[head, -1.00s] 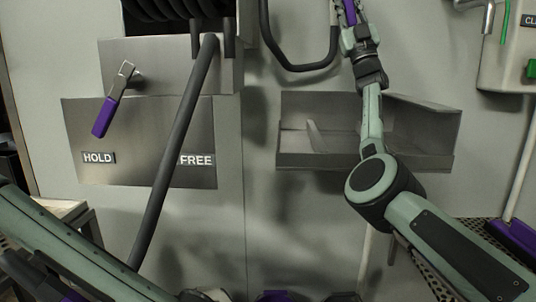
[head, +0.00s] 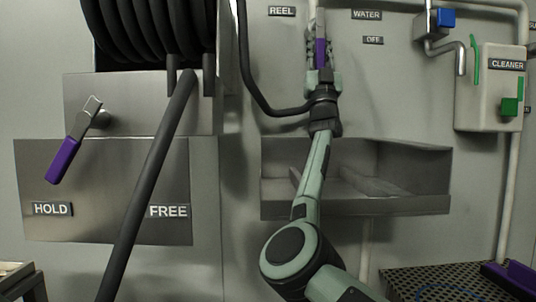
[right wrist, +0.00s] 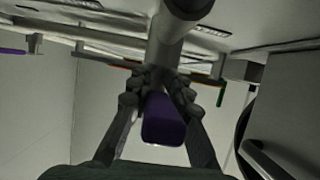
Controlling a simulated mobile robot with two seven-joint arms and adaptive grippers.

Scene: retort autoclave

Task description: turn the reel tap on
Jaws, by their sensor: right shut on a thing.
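The reel tap's purple handle (head: 320,52) hangs on the wall just right of the REEL label (head: 282,11). My right gripper (head: 321,70) reaches up to it from below and is shut on it. In the right wrist view the purple handle (right wrist: 163,122) sits between the two fingers of the right gripper (right wrist: 160,82), under a grey pipe (right wrist: 178,40). The upper part of the tap is cut off at the top of the head view. My left gripper is not in view.
A black hose reel (head: 155,30) and a lever with a purple grip (head: 64,160) above HOLD and FREE labels are at left. A metal wall tray (head: 400,205) lies behind my right arm. The cleaner box (head: 490,90) and blue tap handle (head: 446,18) are at right.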

